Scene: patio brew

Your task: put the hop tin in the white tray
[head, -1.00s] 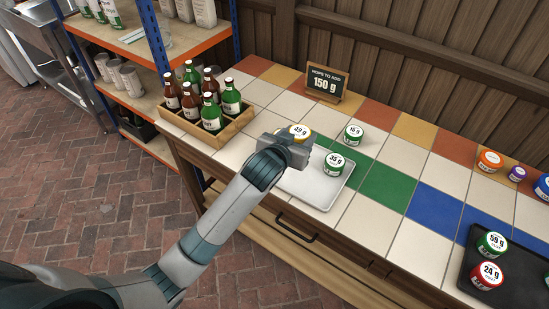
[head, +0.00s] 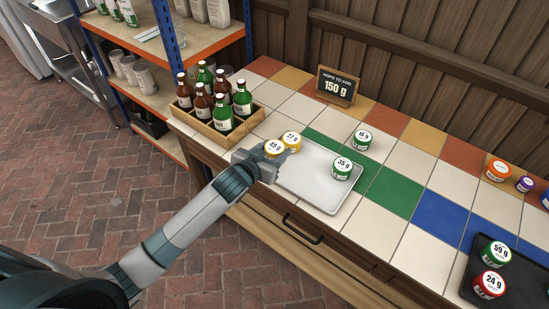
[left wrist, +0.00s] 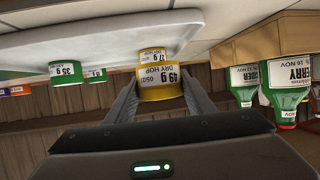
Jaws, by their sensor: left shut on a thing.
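My left gripper (head: 262,162) is shut on a yellow tin marked 49 g (head: 274,148) at the left edge of the white tray (head: 308,190). In the left wrist view, the held tin (left wrist: 162,82) shows a "DRY HOP" label between the two fingers. I cannot tell whether it touches the tray. Another yellow tin, marked 27 g (head: 291,140), is just behind it. A green tin marked 35 g (head: 343,169) stands at the tray's right side. My right gripper is not in view.
A wooden crate of bottles (head: 218,128) stands left of the tray. A green tin (head: 362,140) stands on the tiles behind it, near a sign reading 150 g (head: 337,86). A black tray (head: 515,278) with tins is at the right. Tiles between are clear.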

